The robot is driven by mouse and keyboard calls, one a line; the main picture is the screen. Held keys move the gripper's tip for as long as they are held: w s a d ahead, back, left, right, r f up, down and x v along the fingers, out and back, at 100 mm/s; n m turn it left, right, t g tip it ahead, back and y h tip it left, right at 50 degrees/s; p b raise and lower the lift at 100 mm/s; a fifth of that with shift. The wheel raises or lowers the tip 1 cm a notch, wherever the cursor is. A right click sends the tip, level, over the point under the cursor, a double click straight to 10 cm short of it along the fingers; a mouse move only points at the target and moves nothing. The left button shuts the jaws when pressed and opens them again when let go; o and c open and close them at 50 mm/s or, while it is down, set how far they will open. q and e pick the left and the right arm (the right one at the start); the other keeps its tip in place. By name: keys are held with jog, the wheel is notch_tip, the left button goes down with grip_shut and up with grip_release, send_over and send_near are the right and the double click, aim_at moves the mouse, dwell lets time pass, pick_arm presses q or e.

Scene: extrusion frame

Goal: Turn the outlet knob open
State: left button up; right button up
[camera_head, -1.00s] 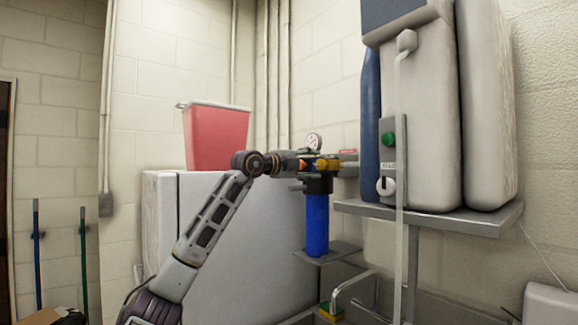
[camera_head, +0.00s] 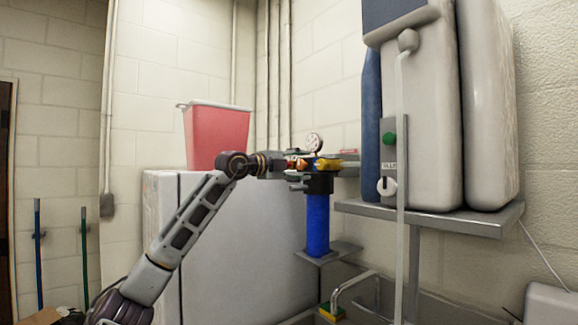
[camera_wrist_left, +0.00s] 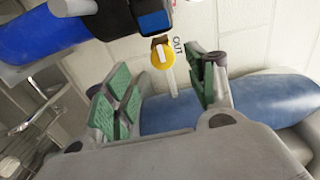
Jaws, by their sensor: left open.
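The outlet knob (camera_wrist_left: 162,55) is a small yellow disc with a pale bar across it, beside the printed word OUT in the left wrist view. It belongs to the head of a water filter with a blue cylinder (camera_head: 317,222), which also shows at the upper left of the left wrist view (camera_wrist_left: 40,38). In the head view yellow parts (camera_head: 328,164) show on top of the filter. My left gripper (camera_head: 292,170) is open just left of the filter head. In the left wrist view its green-padded fingers (camera_wrist_left: 155,72) stand apart on either side of the knob, with nothing between them. My right gripper is not in view.
A pressure gauge (camera_head: 314,142) rises above the filter. A shelf (camera_head: 450,218) with a large dispenser (camera_head: 425,120) stands to the right. A red bin (camera_head: 217,138) sits on a white cabinet (camera_head: 245,250) behind my arm. A faucet (camera_head: 350,285) is below.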

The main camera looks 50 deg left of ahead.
pick_arm(q)
jog(key=shift+s+d+r, duration=0.1)
jog(key=shift+s+d, duration=0.15)
jog(key=shift+s, duration=0.7)
jog(key=shift+s, duration=0.4)
jog(key=shift+s+a, duration=0.2)
jog(key=shift+s, duration=0.6)
jog(key=shift+s, duration=0.1)
dwell(0.3)
